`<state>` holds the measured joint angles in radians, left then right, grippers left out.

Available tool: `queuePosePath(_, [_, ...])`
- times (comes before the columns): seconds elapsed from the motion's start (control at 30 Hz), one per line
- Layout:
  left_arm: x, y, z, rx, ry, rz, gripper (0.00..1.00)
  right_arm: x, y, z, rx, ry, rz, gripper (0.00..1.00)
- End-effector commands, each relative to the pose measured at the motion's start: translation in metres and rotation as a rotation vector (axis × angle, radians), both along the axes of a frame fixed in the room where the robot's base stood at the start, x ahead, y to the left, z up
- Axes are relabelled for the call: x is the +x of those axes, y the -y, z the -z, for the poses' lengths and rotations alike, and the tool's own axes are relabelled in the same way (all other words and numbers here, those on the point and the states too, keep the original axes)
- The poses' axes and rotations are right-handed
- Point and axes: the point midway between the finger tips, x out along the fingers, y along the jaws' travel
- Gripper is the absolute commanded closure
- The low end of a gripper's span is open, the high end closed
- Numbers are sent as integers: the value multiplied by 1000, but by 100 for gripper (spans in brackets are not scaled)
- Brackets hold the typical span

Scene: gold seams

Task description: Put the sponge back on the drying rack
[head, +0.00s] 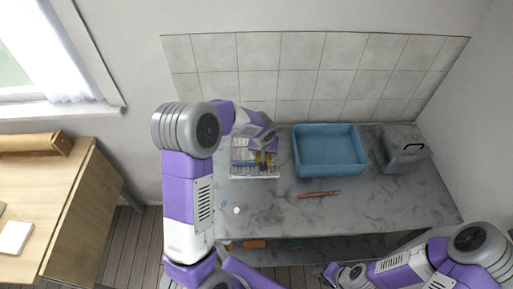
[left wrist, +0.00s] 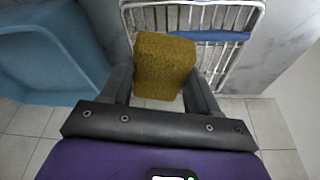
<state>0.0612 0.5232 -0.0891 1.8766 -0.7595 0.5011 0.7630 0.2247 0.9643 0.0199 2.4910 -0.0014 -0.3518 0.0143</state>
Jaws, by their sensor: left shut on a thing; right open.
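The yellow-brown sponge (left wrist: 163,68) is between the two dark fingers of my left gripper (left wrist: 160,82) in the left wrist view. In the head view the sponge (head: 262,158) is a small patch under my left gripper (head: 264,150). The white wire drying rack (head: 255,177) is below it on the counter; the wrist view shows the rack (left wrist: 257,18) behind the sponge. Whether the sponge touches the rack I cannot tell. My right gripper (head: 341,274) is open and low, in front of the counter, partly cut by the bottom edge.
A blue basin (head: 330,171) stands right of the rack, with a grey box (head: 403,153) beyond it. A reddish stick-like tool (head: 318,194) and a small white round thing (head: 237,210) lie on the grey counter (head: 380,205). A tiled wall (head: 300,85) closes the back.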

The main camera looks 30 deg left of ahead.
Motion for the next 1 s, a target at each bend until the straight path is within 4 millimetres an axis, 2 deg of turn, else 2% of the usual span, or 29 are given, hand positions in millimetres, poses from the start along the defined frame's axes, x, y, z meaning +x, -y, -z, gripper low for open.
queuePosePath(0.03, [15,-17,-12,0,1,-51,68,0,0,-11,0,0,0,57])
queuePosePath(0.1, [31,-35,-21,1,1,-106,68,0,0,-18,0,0,0,57])
queuePosePath(0.2, [46,-57,-31,1,0,-169,68,0,0,-25,0,0,0,57])
queuePosePath(0.37, [59,-77,-38,1,-1,-225,68,0,0,-30,0,0,0,57])
queuePosePath(0.47, [61,-82,-30,2,-3,-237,68,0,0,-30,0,0,0,57])
queuePosePath(0.7, [60,-82,14,1,-4,-237,68,0,0,-28,0,0,0,57])
queuePosePath(1.0, [61,-82,41,1,-2,-237,68,0,0,-27,0,0,0,57])
